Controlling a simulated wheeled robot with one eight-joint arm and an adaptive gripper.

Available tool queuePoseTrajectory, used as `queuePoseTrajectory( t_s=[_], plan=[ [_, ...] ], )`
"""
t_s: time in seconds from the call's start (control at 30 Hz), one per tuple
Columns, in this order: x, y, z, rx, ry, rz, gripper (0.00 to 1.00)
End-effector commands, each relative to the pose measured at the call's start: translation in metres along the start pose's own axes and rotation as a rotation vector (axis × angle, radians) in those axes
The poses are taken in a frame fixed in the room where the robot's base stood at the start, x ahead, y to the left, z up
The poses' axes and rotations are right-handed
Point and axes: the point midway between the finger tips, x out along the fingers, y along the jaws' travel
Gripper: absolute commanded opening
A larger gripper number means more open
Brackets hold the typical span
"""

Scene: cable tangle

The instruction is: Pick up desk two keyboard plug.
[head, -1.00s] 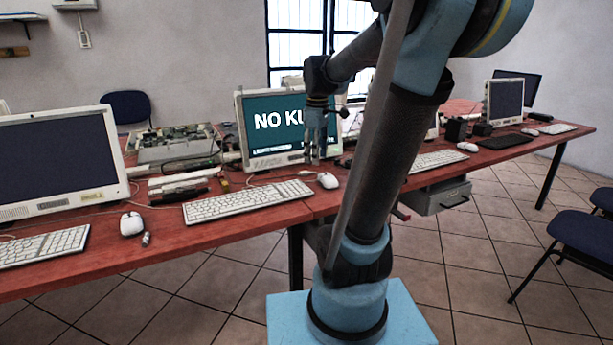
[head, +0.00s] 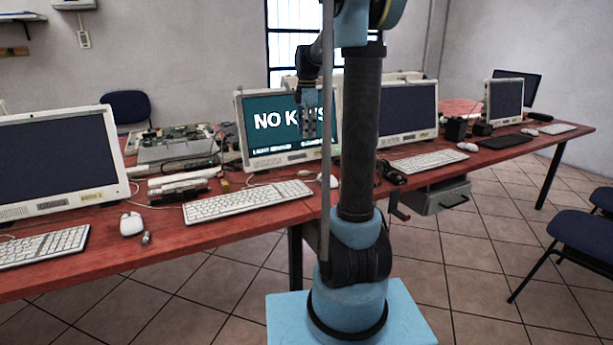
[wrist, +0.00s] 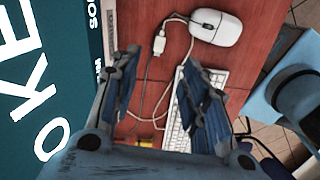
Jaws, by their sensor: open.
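A small white plug (wrist: 158,44) on a pale cable shows in the wrist view, past the tips of my gripper (wrist: 160,60) and roughly between them. My gripper is open, and nothing is between its fingers. I cannot tell its height above the plug. In the head view my gripper (head: 309,130) hangs in front of the screen reading "NO KEYS" (head: 262,135). The white keyboard (head: 247,201) lies in front of that screen; it also shows in the wrist view (wrist: 216,80), partly behind a finger. I cannot make out the plug in the head view.
A white mouse (wrist: 215,27) lies near the plug. The screen (wrist: 40,60) stands close on the left of the wrist view. Open electronics (head: 175,145) and white bars (head: 180,180) lie left of the screen. Another monitor (head: 408,110) stands to the right.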

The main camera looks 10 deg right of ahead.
Motion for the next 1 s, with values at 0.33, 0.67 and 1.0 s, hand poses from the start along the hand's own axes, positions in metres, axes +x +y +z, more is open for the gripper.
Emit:
queuePoseTrajectory(
  t_s=[0.33, 0.67, 1.0],
  plan=[
    [0.06, 0.0, 0.0, 0.002, 0.0, 0.0, 0.41],
    [0.104, 0.0, 0.0, 0.002, 0.0, 0.0, 0.41],
    [0.131, 0.002, 0.002, 0.002, 0.0, 0.0, 0.41]
  ],
)
